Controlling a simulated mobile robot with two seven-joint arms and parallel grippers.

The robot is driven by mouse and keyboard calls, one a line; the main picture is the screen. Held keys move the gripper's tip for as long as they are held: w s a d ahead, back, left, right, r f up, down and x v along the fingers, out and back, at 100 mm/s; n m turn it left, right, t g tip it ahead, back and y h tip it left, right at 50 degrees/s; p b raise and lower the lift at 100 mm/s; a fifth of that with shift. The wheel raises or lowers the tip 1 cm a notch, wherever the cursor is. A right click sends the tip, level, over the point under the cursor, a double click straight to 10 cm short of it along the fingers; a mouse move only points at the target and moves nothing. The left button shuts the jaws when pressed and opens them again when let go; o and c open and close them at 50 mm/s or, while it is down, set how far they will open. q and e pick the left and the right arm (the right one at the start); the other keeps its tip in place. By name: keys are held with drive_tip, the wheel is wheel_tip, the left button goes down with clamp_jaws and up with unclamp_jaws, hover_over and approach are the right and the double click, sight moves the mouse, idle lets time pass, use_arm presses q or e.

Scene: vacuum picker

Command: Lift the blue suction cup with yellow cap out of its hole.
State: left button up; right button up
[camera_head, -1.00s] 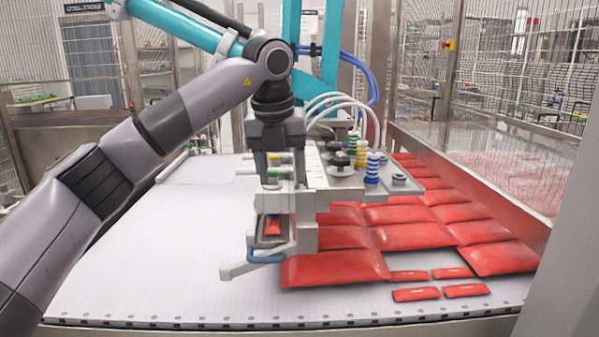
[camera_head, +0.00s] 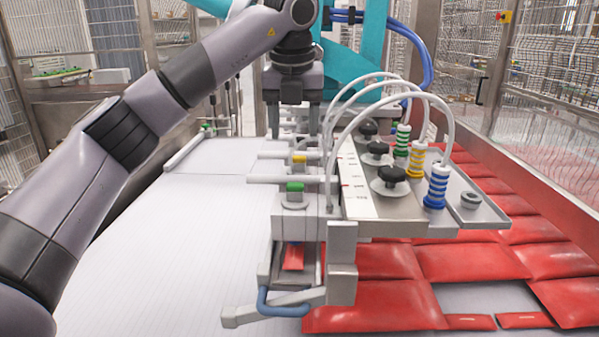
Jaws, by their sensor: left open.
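My left gripper (camera_head: 293,125) points down, open, over the left part of the picker. It is well to the left of the blue cup and not touching it. No object shows between its fingers. My right gripper is not in view.
A yellow cup (camera_head: 416,162) and a green cup (camera_head: 402,142) stand just behind the blue one. Black knobs (camera_head: 391,177) are to its left, and a grey ring (camera_head: 471,200) to its right. White hoses (camera_head: 447,115) arch close overhead. Red packs (camera_head: 470,262) lie below.

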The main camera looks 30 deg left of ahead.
sight(298, 157)
use_arm(q)
drive_tip(key=shift+w+a+f, duration=0.15)
drive_tip(key=shift+f, duration=0.25)
drive_tip(key=x, duration=0.2)
drive_tip(key=p+x, duration=0.1)
drive_tip(key=x, duration=0.1)
drive_tip(key=d+x, duration=0.1)
drive_tip(key=x, duration=0.1)
drive_tip(key=shift+a+f, duration=0.1)
drive_tip(key=shift+f, duration=0.05)
drive_tip(key=shift+c, duration=0.3)
drive_tip(key=c, duration=0.9)
